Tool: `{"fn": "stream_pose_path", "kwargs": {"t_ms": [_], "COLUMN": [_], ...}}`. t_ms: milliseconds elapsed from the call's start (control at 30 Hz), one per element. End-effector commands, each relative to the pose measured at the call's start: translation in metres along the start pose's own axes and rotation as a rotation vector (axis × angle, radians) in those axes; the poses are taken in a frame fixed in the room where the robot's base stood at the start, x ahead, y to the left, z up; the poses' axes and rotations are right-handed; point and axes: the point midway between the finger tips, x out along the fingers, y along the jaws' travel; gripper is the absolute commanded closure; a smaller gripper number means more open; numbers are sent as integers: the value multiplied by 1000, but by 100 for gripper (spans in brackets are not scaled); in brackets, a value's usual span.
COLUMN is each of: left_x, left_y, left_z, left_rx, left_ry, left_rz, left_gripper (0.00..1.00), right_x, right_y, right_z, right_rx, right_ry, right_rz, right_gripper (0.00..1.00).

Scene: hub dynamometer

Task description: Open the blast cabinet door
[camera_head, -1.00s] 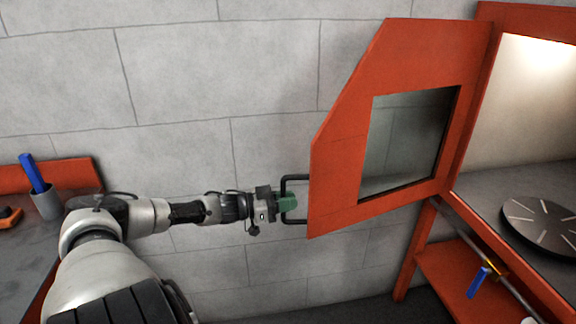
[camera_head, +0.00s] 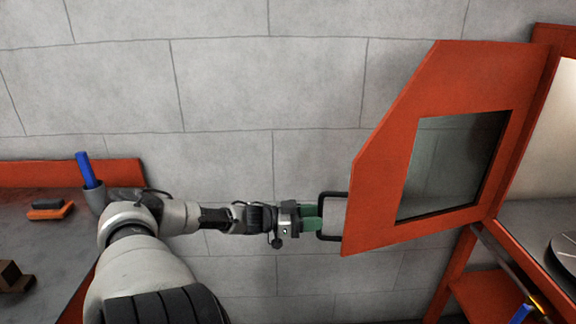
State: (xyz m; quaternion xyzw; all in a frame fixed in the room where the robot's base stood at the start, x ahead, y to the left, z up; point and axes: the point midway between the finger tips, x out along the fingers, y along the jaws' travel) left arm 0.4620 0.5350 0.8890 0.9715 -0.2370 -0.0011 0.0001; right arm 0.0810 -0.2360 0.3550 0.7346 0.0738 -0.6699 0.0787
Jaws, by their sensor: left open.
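The blast cabinet door (camera_head: 395,180) is orange with a dark window and stands swung wide open to the left of the cabinet (camera_head: 532,130). Its black handle (camera_head: 333,194) is a bracket on the door's left edge. My left gripper (camera_head: 318,217) has green fingers and is open. Its fingertips are at the handle's left bar; I cannot tell whether they touch it. My right gripper is not in view.
A workbench (camera_head: 40,225) on the left holds a grey cup (camera_head: 95,198) with a blue-handled tool and an orange-and-dark block (camera_head: 50,210). Inside the cabinet, a round turntable (camera_head: 566,255) shows at the right edge. A grey block wall stands behind.

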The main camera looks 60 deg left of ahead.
Motion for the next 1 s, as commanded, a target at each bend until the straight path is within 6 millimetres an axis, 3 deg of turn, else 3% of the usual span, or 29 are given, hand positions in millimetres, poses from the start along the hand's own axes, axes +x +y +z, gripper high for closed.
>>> {"fn": "stream_pose_path", "kwargs": {"t_ms": [300,500,1000], "left_x": [-53,-75,-80], "left_y": [0,0,0], "left_z": [-2,0,1], "left_rx": [-2,-2,-1], "left_ry": [-6,-3,-2], "left_rz": [-3,-3,-2], "left_gripper": [58,58,58], "right_x": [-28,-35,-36], "right_y": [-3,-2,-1], "right_z": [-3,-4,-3], "right_rx": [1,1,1], "right_ry": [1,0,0], "right_rz": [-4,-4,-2], "right_gripper": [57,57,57]}}
